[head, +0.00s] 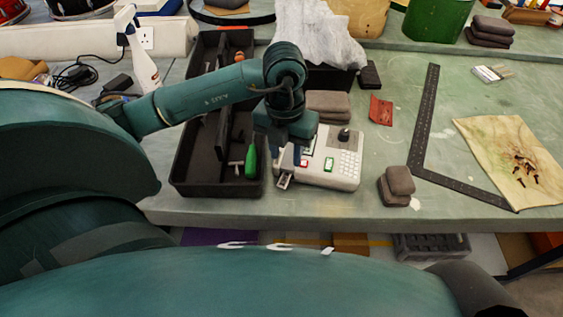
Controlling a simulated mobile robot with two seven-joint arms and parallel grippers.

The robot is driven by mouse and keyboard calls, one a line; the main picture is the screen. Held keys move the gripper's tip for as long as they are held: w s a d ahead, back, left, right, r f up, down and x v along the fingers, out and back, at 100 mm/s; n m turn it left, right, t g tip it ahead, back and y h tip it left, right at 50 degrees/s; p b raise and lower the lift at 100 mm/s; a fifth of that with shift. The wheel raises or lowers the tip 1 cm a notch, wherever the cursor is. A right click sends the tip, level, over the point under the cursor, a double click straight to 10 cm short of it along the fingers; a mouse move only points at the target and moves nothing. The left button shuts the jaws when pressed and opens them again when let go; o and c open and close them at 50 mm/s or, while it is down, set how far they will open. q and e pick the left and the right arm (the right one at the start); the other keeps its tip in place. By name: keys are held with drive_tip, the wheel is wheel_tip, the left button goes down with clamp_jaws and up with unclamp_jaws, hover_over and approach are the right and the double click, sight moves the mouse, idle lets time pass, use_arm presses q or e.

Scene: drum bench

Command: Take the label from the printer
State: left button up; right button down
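The label printer (338,168) is a white box with a keypad, a green button, a red button and a dark knob, standing near the front edge of the bench. A small pale piece (284,181), perhaps the label, sticks out at its front left corner; it is too small to be sure. My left gripper (286,160) points down over the printer's left side, just above and behind that piece. Its wrist and arm hide part of the printer, and the gap between its fingers is not clear. My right gripper is out of view.
A black divided tray (190,165) with a green-handled tool (251,160) lies left of the printer. Brown blocks (396,184) stand to its right, before a black metal square (424,135). More brown pads (328,103) sit behind the printer.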

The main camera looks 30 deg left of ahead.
use_arm(q)
drive_tip(key=f+b, duration=0.1)
drive_tip(key=f, duration=0.1)
drive_tip(key=f+b, duration=0.3)
drive_tip(key=shift+w+a+f, duration=0.15)
drive_tip(key=shift+a+f, duration=0.2)
drive_tip(key=shift+f, duration=0.05)
wheel_tip(320, 180, down, 3)
drive_tip(key=b, duration=0.2)
drive_tip(key=shift+b, duration=0.4)
drive_tip(key=shift+f+b, duration=0.35)
drive_tip(key=shift+f, duration=0.05)
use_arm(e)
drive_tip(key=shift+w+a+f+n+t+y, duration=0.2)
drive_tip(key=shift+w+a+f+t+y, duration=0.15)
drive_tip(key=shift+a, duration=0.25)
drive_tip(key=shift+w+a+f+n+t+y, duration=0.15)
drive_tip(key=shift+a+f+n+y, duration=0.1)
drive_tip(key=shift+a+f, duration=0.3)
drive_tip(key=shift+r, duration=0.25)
